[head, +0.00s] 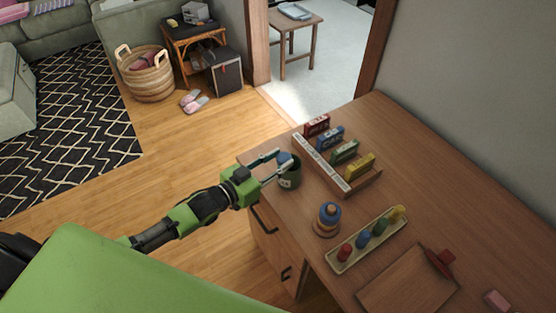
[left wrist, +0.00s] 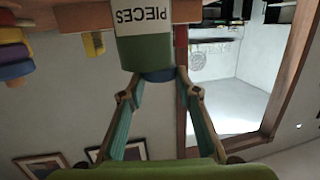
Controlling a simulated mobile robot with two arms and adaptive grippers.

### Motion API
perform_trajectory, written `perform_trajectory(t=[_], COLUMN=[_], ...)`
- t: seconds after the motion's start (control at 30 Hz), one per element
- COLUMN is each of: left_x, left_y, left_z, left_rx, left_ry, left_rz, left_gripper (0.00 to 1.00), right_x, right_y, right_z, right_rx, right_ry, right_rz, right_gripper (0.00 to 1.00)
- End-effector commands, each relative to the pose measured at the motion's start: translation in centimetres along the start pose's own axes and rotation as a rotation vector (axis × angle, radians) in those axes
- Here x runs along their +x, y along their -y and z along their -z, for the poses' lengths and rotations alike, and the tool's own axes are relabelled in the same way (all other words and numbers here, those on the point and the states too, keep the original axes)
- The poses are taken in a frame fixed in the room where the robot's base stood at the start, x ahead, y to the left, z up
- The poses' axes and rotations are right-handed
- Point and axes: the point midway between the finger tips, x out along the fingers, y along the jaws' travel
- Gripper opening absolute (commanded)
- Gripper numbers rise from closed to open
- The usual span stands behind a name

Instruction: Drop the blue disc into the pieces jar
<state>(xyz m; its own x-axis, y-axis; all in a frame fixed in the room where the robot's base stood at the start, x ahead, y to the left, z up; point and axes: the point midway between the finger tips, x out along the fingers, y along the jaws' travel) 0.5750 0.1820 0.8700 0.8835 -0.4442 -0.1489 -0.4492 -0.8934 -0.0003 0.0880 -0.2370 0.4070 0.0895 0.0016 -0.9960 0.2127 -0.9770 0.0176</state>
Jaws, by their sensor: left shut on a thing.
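The dark green pieces jar (head: 290,179) stands near the desk's left edge. Its PIECES label shows upside down in the left wrist view (left wrist: 132,18). My left gripper (head: 281,163) reaches in from the left and is shut on the blue disc (head: 285,158). The disc is at the jar's mouth, and it also shows between the fingertips in the left wrist view (left wrist: 160,76). I cannot tell whether its lower edge is inside the rim. My right gripper is not in view.
The wooden desk (head: 470,190) holds a rack (head: 321,166) of coloured boxes behind the jar. A ring stacker (head: 328,217) and a tray (head: 338,260) with several coloured pegs stand nearer. A flat wooden board (head: 400,282) lies at the front.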

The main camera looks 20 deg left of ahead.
Motion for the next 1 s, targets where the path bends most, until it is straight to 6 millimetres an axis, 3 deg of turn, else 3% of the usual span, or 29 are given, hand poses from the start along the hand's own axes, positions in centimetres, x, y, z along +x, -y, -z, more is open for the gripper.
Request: perform_trajectory(t=[0.03, 0.1, 0.13, 0.57, 0.77, 1.0], left_x=[0.0, 0.0, 0.0, -0.5, -3.1, -7.5], left_y=[0.0, 0.0, 0.0, 0.0, 0.0, 0.0], left_z=[0.0, 0.0, 0.0, -0.1, -0.1, -0.2], left_rx=[0.000, 0.000, 0.000, -0.001, -0.001, -0.002], left_ry=[0.000, 0.000, 0.000, 0.001, 0.004, 0.004], left_rz=[0.000, 0.000, 0.000, 0.000, 0.000, 0.000], left_gripper=[0.20, 0.43, 0.50, 0.50, 0.50, 0.50], right_x=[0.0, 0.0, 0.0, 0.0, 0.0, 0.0], right_y=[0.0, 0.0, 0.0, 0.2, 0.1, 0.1], right_z=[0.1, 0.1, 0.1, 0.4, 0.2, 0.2], right_rx=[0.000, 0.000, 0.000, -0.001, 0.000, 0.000], right_ry=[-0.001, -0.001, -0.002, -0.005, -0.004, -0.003], right_rz=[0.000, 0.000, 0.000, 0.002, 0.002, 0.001], right_gripper=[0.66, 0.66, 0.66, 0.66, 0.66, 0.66])
